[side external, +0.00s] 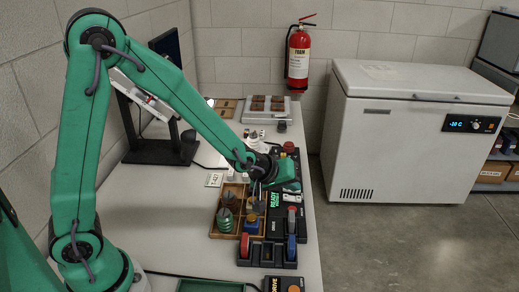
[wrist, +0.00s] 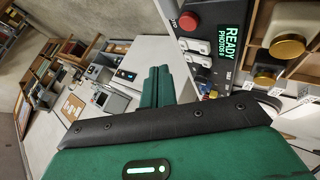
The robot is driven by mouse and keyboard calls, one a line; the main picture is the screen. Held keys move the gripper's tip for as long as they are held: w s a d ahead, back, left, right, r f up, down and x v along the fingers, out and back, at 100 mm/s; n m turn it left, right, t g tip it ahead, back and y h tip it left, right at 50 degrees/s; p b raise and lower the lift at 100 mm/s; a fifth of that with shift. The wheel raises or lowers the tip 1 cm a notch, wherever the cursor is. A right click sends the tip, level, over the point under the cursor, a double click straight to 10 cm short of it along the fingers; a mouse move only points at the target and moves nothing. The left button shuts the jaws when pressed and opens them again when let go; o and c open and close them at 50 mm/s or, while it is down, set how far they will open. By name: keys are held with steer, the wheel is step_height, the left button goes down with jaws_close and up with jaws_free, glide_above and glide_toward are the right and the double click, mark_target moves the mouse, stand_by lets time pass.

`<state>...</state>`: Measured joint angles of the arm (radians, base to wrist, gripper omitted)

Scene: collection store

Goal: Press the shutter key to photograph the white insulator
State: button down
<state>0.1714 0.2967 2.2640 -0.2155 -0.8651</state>
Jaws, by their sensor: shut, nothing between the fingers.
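A black control box (wrist: 215,15) lies below my wrist; its green display (wrist: 231,42) reads READY, PHOTOS 0. It bears a red round button (wrist: 188,20) and pale keys (wrist: 194,45); I cannot tell which is the shutter key. My gripper (wrist: 158,80) is shut and empty, its green fingers together. In the side view my gripper (side external: 287,186) hangs over the box, beside the display; whether it touches is unclear. A white ribbed piece (side external: 253,138), possibly the white insulator, stands behind my forearm, partly hidden.
A wooden tray (side external: 212,232) holds a green ribbed insulator (side external: 226,219) and other pieces, left of the box. A dark rack (side external: 268,262) with red and blue pieces stands in front.

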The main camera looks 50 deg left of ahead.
steer(key=shift+f, duration=2.6)
steer(key=shift+a+f, duration=0.1)
steer(key=shift+f, duration=0.75)
stand_by(1.1)
steer(key=shift+r, duration=0.1)
stand_by(0.3)
steer(key=shift+r, duration=0.75)
steer(key=shift+r, duration=0.15)
steer(key=shift+r, duration=2.4)
